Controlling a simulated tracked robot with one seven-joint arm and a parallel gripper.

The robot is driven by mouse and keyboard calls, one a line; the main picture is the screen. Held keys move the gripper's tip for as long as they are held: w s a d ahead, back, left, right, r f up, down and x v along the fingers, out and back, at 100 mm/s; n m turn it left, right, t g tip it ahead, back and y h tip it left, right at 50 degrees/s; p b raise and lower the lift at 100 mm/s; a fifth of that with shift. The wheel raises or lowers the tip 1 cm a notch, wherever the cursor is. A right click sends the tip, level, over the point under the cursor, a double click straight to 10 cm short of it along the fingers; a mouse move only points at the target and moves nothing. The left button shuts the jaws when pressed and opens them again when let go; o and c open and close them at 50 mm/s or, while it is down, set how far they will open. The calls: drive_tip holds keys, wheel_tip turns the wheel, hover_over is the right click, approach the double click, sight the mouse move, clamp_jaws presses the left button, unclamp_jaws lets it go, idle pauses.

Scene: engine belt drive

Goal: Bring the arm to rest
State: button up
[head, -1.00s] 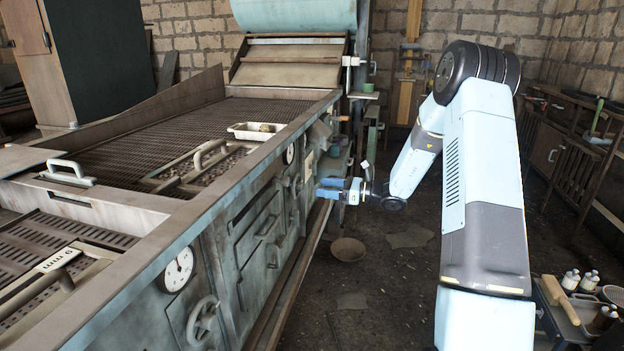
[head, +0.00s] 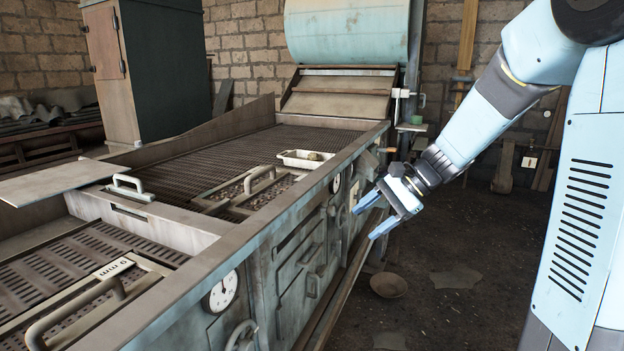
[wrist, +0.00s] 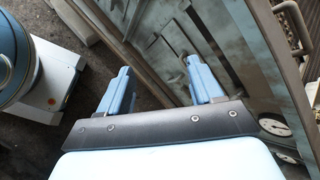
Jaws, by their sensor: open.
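My gripper (head: 374,219) is at the end of my pale blue arm, on the right side of the machine in the head view. Its two blue fingers are spread apart with nothing between them. They point left and down toward the machine's side panel, and I cannot tell the exact gap to it. In the wrist view my gripper (wrist: 162,90) also shows open and empty, with the machine's side and the floor beyond the fingers.
The long machine (head: 215,230) fills the left, with handles and dials (head: 220,291) on its side. A bowl (head: 388,285) lies on the floor below my gripper. Open floor lies to the right.

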drive_tip(key=s+d+r+n+t+h, duration=0.1)
drive_tip(key=s+d+r+n+h, duration=0.1)
drive_tip(key=s, duration=0.5)
drive_tip(key=s+d+r+n+t+h, duration=0.2)
drive_tip(key=s+d+n+h, duration=0.2)
drive_tip(key=s, duration=0.3)
drive_tip(key=s+d+r+n+t+h, duration=0.2)
drive_tip(key=s+d+r+n+h, duration=0.1)
drive_tip(key=s, duration=0.4)
drive_tip(key=shift+d+n, duration=0.4)
drive_tip(key=shift+d, duration=0.15)
